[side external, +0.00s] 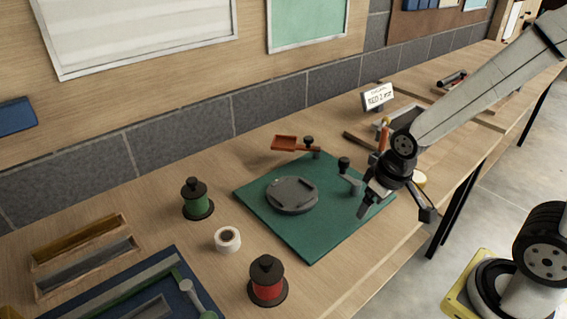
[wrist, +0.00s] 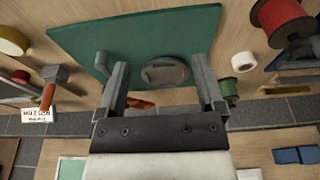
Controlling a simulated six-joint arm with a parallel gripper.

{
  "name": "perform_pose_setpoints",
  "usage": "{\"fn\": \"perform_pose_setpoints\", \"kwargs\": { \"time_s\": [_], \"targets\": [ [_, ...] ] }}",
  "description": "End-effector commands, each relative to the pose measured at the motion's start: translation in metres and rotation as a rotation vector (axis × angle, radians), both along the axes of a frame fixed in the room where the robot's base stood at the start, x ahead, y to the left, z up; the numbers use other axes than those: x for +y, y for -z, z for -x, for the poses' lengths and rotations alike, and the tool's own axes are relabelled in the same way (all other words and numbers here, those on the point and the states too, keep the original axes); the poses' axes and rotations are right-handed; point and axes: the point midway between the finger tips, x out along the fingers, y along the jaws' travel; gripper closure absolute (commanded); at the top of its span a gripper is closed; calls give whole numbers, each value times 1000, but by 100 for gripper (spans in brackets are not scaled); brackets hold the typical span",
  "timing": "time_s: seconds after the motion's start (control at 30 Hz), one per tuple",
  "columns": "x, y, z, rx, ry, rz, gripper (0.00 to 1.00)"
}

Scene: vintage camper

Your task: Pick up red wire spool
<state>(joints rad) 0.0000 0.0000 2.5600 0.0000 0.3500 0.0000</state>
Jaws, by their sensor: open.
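The red wire spool (side external: 267,281) stands upright on the wooden bench near its front edge, with a black top knob and a black base flange. In the wrist view the red spool (wrist: 284,20) shows at the upper right, partly cut off by the frame edge. My gripper (side external: 368,202) is above the right part of the green mat, to the right of the spool and well apart from it. In the wrist view my gripper (wrist: 160,75) has its two fingers spread wide, with nothing between them.
A green spool (side external: 197,199) and a white tape roll (side external: 227,239) stand near the red spool. A round grey disc (side external: 292,195) lies on the green mat (side external: 322,245). A blue tray (side external: 207,297) and wooden boxes (side external: 82,238) are at left.

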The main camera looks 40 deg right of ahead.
Motion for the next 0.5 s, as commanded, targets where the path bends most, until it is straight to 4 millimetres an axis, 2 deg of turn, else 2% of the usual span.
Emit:
{"fn": "perform_pose_setpoints", "kwargs": {
  "time_s": [0.27, 0.5],
  "targets": [
    [0, 2, -5, -18, -18, 10, 13],
    [0, 13, -30, -122, -131, 58, 13]
  ]
}}
